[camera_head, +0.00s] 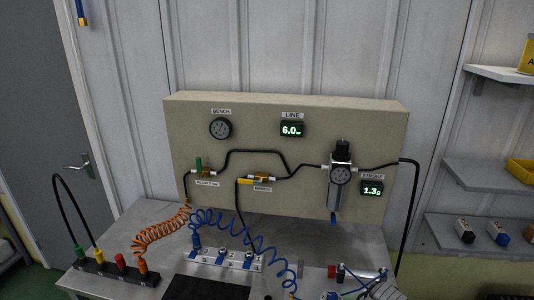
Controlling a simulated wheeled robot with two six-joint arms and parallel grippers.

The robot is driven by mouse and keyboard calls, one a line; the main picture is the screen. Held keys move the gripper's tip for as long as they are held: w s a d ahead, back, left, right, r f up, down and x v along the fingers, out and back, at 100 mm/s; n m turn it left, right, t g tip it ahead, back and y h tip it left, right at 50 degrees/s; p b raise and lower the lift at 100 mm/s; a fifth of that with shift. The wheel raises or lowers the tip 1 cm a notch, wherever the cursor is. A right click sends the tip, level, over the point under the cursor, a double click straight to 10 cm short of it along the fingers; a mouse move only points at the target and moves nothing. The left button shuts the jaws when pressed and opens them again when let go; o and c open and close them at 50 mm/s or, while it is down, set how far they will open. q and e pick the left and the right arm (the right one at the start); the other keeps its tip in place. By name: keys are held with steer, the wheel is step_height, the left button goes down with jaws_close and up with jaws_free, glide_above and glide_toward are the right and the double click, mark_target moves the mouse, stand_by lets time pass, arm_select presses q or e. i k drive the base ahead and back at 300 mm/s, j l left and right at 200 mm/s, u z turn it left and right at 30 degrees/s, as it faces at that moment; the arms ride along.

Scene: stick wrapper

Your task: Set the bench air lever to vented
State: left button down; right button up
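A beige panel (290,110) stands at the back of the bench. On it, a yellow lever valve (259,180) sits in the black air line, with a small label under it that seems to read BENCH; its lever lies roughly level, along the line. A second valve (204,170) at the left has a green lever standing upright; its label is too small to read. A round gauge (220,128) under a BENCH label is at the upper left. Neither of my grippers is in view.
A LINE display (292,130) reads 6.0 and another display (372,190) reads 1.3. A filter regulator (340,180) hangs at the right. Orange (158,232) and blue (262,248) coiled hoses stand before the panel. A connector block (115,271) sits front left.

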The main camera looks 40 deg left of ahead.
mark_target(250, 182)
steer(key=u, duration=1.1)
steer(key=i+j+u, duration=0.25)
steer(key=k+l, duration=0.1)
